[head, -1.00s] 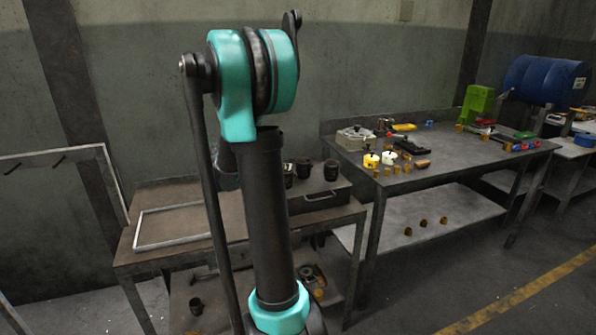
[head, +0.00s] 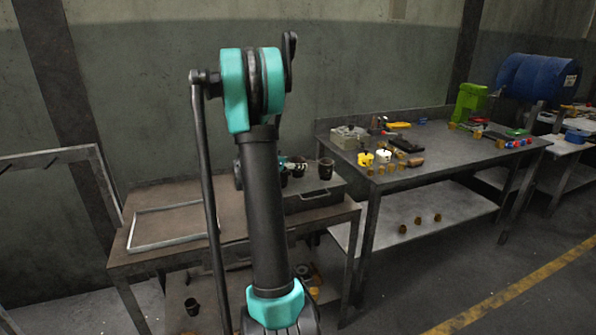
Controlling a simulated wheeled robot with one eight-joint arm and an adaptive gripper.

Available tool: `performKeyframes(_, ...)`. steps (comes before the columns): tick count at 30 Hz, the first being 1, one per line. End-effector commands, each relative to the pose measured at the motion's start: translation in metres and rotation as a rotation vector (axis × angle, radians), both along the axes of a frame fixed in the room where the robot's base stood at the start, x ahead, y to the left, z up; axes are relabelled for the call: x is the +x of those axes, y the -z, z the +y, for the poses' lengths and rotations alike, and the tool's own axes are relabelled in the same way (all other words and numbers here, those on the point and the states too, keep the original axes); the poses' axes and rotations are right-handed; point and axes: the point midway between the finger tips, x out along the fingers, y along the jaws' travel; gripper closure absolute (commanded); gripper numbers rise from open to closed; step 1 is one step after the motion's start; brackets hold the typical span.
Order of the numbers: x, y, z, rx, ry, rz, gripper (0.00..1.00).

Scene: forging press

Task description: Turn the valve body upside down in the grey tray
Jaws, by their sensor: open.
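A thin light-grey rectangular rim (head: 133,236) lies on the left brown table in the head view; it looks like the grey tray. The part of it that shows holds nothing I can make out, and its right side runs behind my arm. I cannot pick out the valve body for sure; it may be hidden behind my arm. A dark cup-shaped part (head: 326,170) stands upright at the back right of that table, with other dark parts beside it, partly covered.
The left table (head: 150,265) has a dark drawer box (head: 315,198) at its right. The right workbench (head: 440,170) carries yellow, white and brass parts and a green machine (head: 470,103).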

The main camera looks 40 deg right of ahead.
Motion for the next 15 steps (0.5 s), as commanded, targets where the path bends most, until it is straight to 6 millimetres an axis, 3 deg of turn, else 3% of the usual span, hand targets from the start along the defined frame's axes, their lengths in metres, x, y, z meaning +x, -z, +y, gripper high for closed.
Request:
performKeyframes(3,0.0027,0.0052,-0.012,0.0,0.001,-0.001,0.22)
performKeyframes(10,0.0034,0.0059,-0.0131,0.001,0.0,-0.001,0.22)
performKeyframes(15,0.0035,0.0058,-0.013,0.001,0.0,-0.001,0.43)
